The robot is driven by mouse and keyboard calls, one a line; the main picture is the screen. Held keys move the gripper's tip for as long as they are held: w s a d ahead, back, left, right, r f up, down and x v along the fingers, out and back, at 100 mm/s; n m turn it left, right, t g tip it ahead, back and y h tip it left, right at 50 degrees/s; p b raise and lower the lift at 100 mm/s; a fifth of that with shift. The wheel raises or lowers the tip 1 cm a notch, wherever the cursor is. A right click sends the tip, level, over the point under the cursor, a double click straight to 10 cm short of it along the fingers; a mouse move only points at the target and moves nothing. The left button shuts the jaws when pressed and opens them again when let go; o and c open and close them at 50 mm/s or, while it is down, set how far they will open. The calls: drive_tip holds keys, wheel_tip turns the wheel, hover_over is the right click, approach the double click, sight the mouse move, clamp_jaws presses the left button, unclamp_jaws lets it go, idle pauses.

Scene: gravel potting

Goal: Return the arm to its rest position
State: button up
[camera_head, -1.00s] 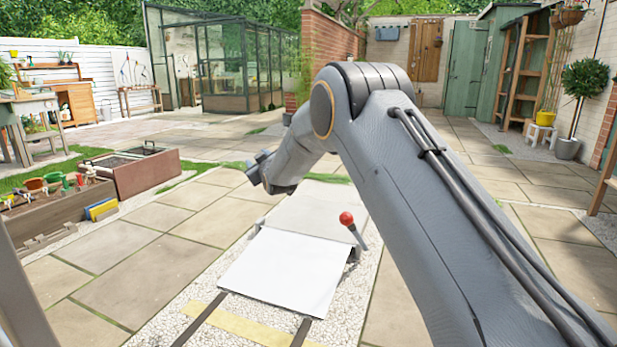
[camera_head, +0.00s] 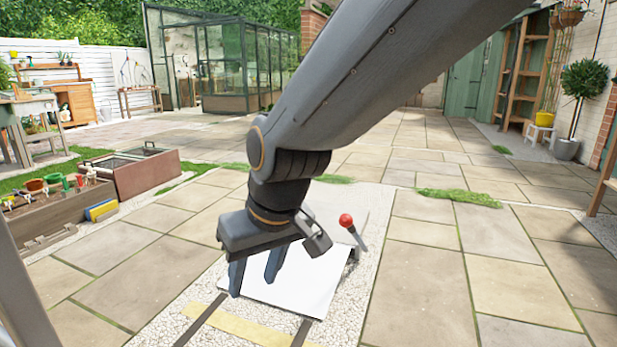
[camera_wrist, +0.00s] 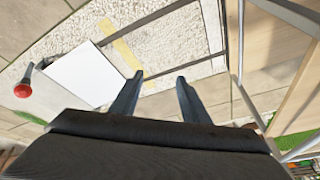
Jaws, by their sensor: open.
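My gripper (camera_head: 254,275) hangs from the arm in the middle of the head view, fingers pointing down and apart. It is open and nothing is between the fingers. It appears in front of a white flat panel (camera_head: 312,285) on the gravel strip and hides part of it; I cannot tell the height between them. In the wrist view the two fingers (camera_wrist: 158,92) are spread, with the white panel (camera_wrist: 85,75) to their left.
A lever with a red knob (camera_head: 346,220) stands beside the panel. At left are a wooden planter box (camera_head: 60,215) with pots and a brown bed (camera_head: 135,172). A greenhouse (camera_head: 225,60) stands behind. Paving at right (camera_head: 430,270) is clear.

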drive_tip(key=s+d+f+g+h+p, duration=0.1)
drive_tip(key=s+d, duration=0.3)
drive_tip(key=s, duration=0.4)
drive_tip(key=s+d+f+g, duration=0.1)
drive_tip(key=s+d+g, duration=0.1)
drive_tip(key=s+d, duration=0.35)
drive_tip(key=d+r+m+p, duration=0.2)
drive_tip(key=d+r+p, duration=0.4)
drive_tip(key=r+p, duration=0.3)
drive_tip(key=s+d+r+m+h+p, duration=0.1)
drive_tip(key=d+r+m+p, duration=0.1)
drive_tip(key=d+r+p, duration=0.4)
drive_tip(key=d+r+m+h+p, duration=0.1)
drive_tip(key=d+r+m+p, duration=0.2)
drive_tip(key=r+p, duration=1)
drive_tip(key=shift+s+d+r+p, duration=0.3)
drive_tip(key=shift+d+p, duration=1.55)
drive_tip(key=shift+p, duration=2.7)
drive_tip(key=shift+f, duration=0.1)
